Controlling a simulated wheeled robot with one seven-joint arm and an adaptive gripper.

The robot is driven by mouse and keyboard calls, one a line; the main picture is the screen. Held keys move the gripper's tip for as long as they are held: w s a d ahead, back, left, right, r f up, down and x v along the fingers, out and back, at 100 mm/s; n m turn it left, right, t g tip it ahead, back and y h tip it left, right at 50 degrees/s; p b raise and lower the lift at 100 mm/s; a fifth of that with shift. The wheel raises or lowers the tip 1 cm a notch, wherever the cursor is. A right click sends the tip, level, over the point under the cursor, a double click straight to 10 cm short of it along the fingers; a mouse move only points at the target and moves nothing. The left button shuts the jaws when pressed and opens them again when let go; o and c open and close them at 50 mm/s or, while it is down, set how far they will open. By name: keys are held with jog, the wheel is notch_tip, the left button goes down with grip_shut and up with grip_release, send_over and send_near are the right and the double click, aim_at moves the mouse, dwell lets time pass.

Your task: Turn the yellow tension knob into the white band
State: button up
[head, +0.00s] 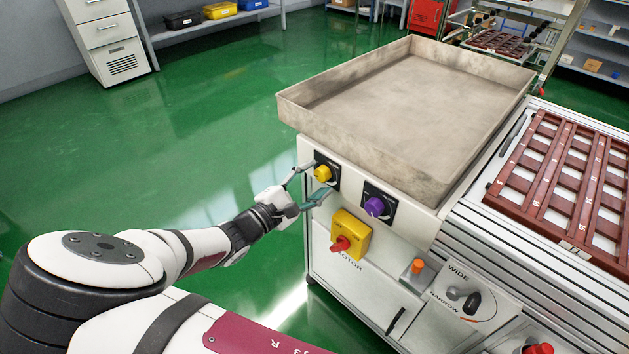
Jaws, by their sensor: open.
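The yellow tension knob (322,173) sits on a small black dial plate (333,182) on the front of the white cabinet, below the metal tray. My gripper (315,180) is at the knob, coming from the left. It is open, with one finger at the knob's upper left and the other, teal-coloured, below it. I cannot tell whether either finger touches the knob. The white band on the dial is too small to make out, and so is the direction the knob points.
A purple knob (375,206) on its own plate is close to the right. A yellow box with a red switch (341,244) is just below. The shallow metal tray (440,168) overhangs above. Green floor (190,130) is clear on the left.

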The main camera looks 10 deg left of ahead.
jog(key=shift+w+d, duration=0.2)
jog(key=shift+w, duration=0.1)
jog(key=c, duration=1.2)
jog(key=shift+o, duration=0.2)
